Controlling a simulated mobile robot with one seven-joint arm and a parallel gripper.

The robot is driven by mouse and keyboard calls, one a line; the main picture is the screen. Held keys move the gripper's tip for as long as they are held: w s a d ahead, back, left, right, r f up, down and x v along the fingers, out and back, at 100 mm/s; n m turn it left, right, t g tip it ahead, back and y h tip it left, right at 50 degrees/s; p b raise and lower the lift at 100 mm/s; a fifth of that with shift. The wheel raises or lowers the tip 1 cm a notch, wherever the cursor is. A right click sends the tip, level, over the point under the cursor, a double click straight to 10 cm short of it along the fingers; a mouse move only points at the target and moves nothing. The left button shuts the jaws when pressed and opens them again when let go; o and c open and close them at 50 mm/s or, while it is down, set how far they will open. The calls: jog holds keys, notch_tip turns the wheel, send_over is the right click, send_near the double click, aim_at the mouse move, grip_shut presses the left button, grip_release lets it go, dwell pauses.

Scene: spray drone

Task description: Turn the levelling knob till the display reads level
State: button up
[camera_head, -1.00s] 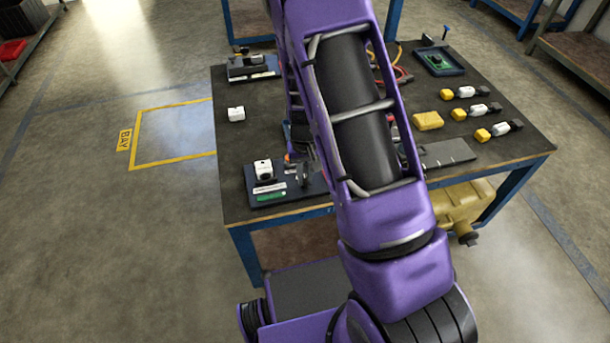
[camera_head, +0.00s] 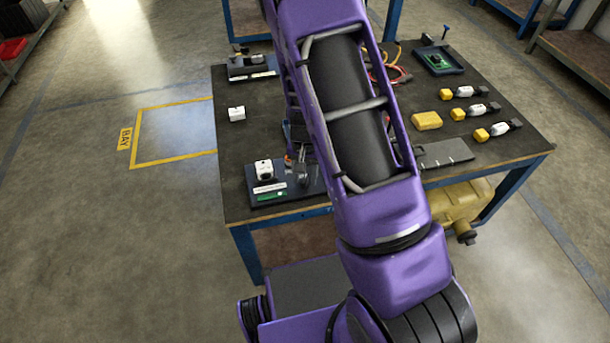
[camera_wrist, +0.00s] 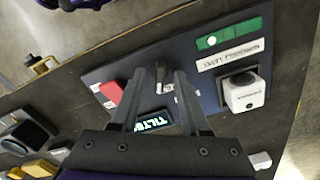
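The dark blue levelling board (camera_head: 300,190) lies at the table's near left corner. It also fills the middle of the wrist view (camera_wrist: 205,90). Its small black display (camera_wrist: 152,122) reads "TILT" in pale green letters, partly behind my fingers. A green strip (camera_wrist: 229,33) and a white label (camera_wrist: 230,55) lie along one edge. My gripper (camera_wrist: 160,74) is over the board with its fingers apart. A small dark and metallic part, perhaps the levelling knob (camera_wrist: 160,80), shows between the fingertips; I cannot tell whether they touch it. In the head view my arm hides much of this area.
A white block device (camera_wrist: 245,92) stands on the board, and a red block (camera_wrist: 111,93) lies by its other end. The table (camera_head: 235,150) also holds a yellow box (camera_head: 427,120), several yellow-tipped parts and a blue tray (camera_head: 440,62). The table's left side is mostly clear.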

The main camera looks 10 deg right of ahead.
aim_at(305, 179)
notch_tip(305, 179, up, 17)
jog(key=p, duration=0.3)
jog(key=shift+r, duration=0.2)
dwell(0.4)
